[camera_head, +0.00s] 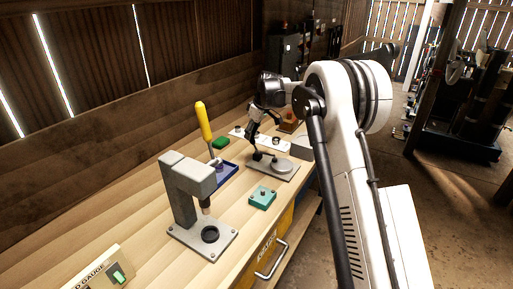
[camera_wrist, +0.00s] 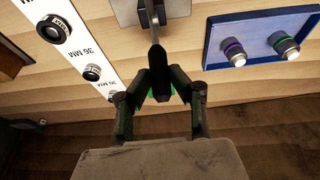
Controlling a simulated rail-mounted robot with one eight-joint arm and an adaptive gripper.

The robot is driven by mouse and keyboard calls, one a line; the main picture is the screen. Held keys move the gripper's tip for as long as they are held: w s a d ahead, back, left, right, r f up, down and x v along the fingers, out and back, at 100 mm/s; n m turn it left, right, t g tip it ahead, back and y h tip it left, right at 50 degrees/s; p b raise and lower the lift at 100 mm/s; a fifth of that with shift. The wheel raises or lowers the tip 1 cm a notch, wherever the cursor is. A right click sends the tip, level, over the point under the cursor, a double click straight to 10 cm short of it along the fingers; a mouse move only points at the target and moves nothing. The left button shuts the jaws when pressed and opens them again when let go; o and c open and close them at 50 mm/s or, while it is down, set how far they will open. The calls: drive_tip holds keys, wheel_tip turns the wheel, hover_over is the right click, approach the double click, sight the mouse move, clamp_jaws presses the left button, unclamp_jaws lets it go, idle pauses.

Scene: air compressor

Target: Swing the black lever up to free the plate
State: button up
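The black lever (camera_wrist: 158,84) is in the middle of the wrist view, its grey stem running up to a grey plate (camera_wrist: 124,12) at the top edge. My gripper (camera_wrist: 160,76) has its two black fingers angled in on either side of the lever's black grip, and they appear closed on it. In the head view, my gripper (camera_head: 254,138) reaches down over the left end of the grey plate (camera_head: 284,171), which carries a round disc (camera_head: 282,166). The lever is largely hidden there by my gripper.
A blue tray (camera_head: 226,175) and a press (camera_head: 187,190) stand to the left, with a yellow-handled tool (camera_head: 204,122) behind. A teal block (camera_head: 262,197) lies in front. A white marked strip (camera_head: 270,143) lies behind the plate. A drawer handle (camera_head: 271,261) juts from the bench front.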

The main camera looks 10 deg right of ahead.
drive_tip(key=shift+c, duration=0.5)
drive_tip(key=shift+w+a+f+b, duration=0.3)
drive_tip(key=shift+w+a+f, duration=0.2)
drive_tip(key=shift+a+f, duration=0.1)
drive_tip(key=shift+w+a+f+b, duration=0.4)
drive_tip(key=shift+f, duration=0.45)
drive_tip(key=shift+b+x, duration=0.55)
drive_tip(key=shift+x, duration=0.3)
drive_tip(key=shift+w+a, duration=0.1)
